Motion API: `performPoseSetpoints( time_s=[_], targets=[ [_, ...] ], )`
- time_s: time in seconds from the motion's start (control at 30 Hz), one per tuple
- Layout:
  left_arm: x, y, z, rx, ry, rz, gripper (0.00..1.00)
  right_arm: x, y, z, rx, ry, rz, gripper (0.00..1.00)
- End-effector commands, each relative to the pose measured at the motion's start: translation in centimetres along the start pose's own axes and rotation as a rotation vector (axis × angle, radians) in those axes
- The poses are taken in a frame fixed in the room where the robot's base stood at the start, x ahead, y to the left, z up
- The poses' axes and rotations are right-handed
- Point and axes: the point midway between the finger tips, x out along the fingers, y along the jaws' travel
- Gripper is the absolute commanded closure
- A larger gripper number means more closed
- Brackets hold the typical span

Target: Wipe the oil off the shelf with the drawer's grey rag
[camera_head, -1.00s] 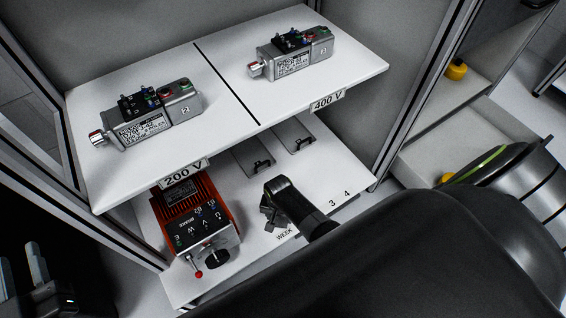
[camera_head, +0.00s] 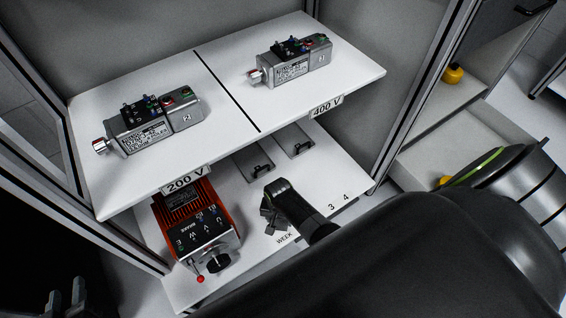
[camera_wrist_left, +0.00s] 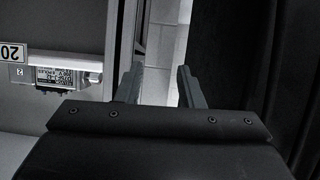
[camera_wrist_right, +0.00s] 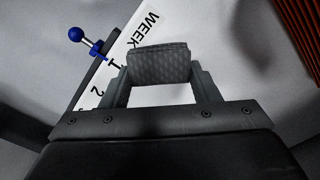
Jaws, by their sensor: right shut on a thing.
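The grey textured rag (camera_wrist_right: 158,65) is between the fingers of my right gripper (camera_wrist_right: 158,90), which is shut on it. In the head view my right gripper (camera_head: 267,216) is over the lower shelf (camera_head: 182,287), beside the orange-finned unit. I cannot tell there whether the rag touches the shelf. My left gripper (camera_head: 66,298) is open and empty at the bottom left, outside the shelf unit; it also shows open in the left wrist view (camera_wrist_left: 158,85). I cannot make out any oil; my right arm hides part of the lower shelf.
The orange-finned unit (camera_head: 205,232) stands at the lower shelf's left. Two metal plates with black handles (camera_head: 257,166) lie further back. The upper shelf (camera_head: 215,125) holds two grey servo units (camera_head: 150,122). A blue-knobbed pin (camera_wrist_right: 77,35) stands by the WEEK strip (camera_wrist_right: 135,40).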

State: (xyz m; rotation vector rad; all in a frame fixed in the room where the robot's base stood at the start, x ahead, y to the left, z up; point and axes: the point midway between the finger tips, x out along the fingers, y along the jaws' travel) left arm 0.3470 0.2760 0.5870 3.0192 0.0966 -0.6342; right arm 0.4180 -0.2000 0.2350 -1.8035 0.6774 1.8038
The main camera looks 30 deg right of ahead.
Motion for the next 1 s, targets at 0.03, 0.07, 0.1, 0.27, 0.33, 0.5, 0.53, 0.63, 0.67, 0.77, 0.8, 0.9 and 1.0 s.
performPoseSetpoints(
  time_s=[0.03, 0.07, 0.1, 0.27, 0.33, 0.5, 0.53, 0.63, 0.67, 0.77, 0.8, 0.9, 1.0],
  targets=[
    [-0.1, 0.0, 0.4, -0.004, -0.023, 0.002, 0.66, -0.1, 0.0, 0.0, 0.000, 0.000, 0.000, 0.66],
    [-0.1, 0.1, 0.7, -0.006, -0.038, 0.003, 0.66, -0.2, 0.0, 0.0, 0.000, 0.000, 0.000, 0.66],
    [-0.2, 0.1, 1.0, -0.008, -0.056, 0.004, 0.66, -0.2, 0.1, 0.0, 0.000, 0.000, 0.000, 0.66],
    [-0.5, 0.2, 2.5, -0.018, -0.132, 0.010, 0.66, -0.4, 0.1, -0.1, -0.001, 0.000, 0.000, 0.66],
    [-0.6, 0.2, 3.1, -0.022, -0.165, 0.013, 0.66, -0.5, 0.1, -0.1, -0.001, 0.000, 0.000, 0.66],
    [-1.1, 0.4, 4.7, -0.033, -0.247, 0.021, 0.66, -0.7, 0.2, -0.1, -0.001, 0.000, 0.000, 0.66],
    [-1.2, 0.4, 4.9, -0.035, -0.262, 0.023, 0.66, -0.8, 0.2, -0.1, -0.001, 0.000, 0.000, 0.66],
    [-1.6, 0.5, 5.8, -0.040, -0.308, 0.027, 0.66, -0.9, 0.2, -0.1, -0.001, 0.000, 0.000, 0.66],
    [-1.7, 0.6, 6.0, -0.042, -0.323, 0.029, 0.66, -0.9, 0.2, -0.1, -0.001, 0.000, 0.000, 0.66],
    [-2.1, 0.7, 6.9, -0.048, -0.370, 0.034, 0.66, -1.1, 0.2, -0.1, -0.002, 0.000, 0.000, 0.66],
    [-2.3, 0.7, 7.2, -0.050, -0.388, 0.036, 0.66, -1.1, 0.2, -0.1, -0.002, 0.000, 0.000, 0.66],
    [-2.7, 0.8, 8.1, -0.056, -0.436, 0.042, 0.66, -1.2, 0.3, -0.1, -0.002, 0.000, 0.000, 0.66],
    [-3.2, 1.0, 8.8, -0.062, -0.483, 0.048, 0.66, -1.4, 0.3, -0.1, -0.002, 0.000, 0.000, 0.66]
  ],
)
